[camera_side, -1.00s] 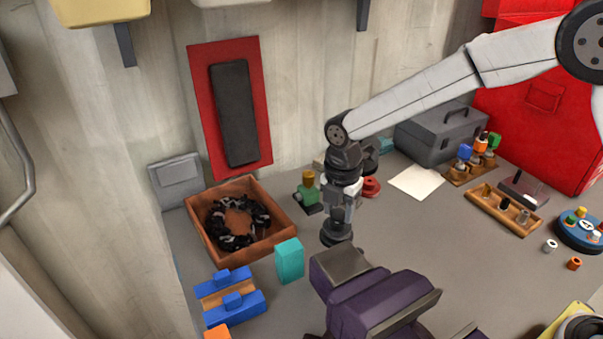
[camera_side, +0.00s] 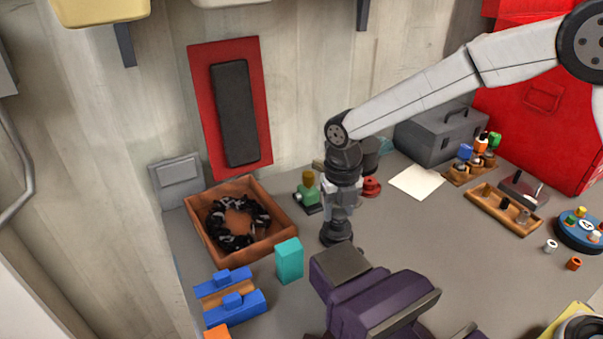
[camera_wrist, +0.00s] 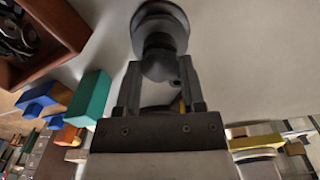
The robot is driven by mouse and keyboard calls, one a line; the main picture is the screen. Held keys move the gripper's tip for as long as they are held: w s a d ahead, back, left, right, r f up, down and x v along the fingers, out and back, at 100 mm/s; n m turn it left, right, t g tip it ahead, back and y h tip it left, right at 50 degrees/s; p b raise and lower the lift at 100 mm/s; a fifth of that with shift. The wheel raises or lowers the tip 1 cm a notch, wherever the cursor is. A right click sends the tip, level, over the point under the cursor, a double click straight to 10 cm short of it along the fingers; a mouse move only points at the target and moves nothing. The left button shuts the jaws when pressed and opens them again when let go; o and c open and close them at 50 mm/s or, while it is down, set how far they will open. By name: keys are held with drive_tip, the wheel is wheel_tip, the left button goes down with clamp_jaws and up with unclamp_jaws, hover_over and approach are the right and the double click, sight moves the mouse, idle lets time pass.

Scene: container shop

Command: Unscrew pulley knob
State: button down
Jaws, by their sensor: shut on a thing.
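The pulley knob is a dark grey, round piece with a wide flanged base on the grey bench. It stands upright in the side view (camera_side: 336,233) and shows at the top middle of the wrist view (camera_wrist: 160,22). My gripper (camera_side: 338,212) points straight down over it. In the wrist view its two dark fingers (camera_wrist: 159,70) close on either side of the knob's rounded top. The fingers hide part of the knob, and whether any thread shows cannot be told.
A purple vise-like block (camera_side: 370,300) stands close in front. A teal block (camera_side: 289,262), blue blocks (camera_side: 235,306) and a wooden box (camera_side: 285,232) of dark links lie left. A green piece (camera_side: 308,194) and red piece (camera_side: 371,187) stand behind. Bench at right is partly clear.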

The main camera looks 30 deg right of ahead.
drive_tip(key=shift+r+n, duration=0.15)
drive_tip(key=shift+n, duration=0.95)
drive_tip(key=shift+c, duration=0.5)
unclamp_jaws()
drive_tip(key=shift+c, duration=1)
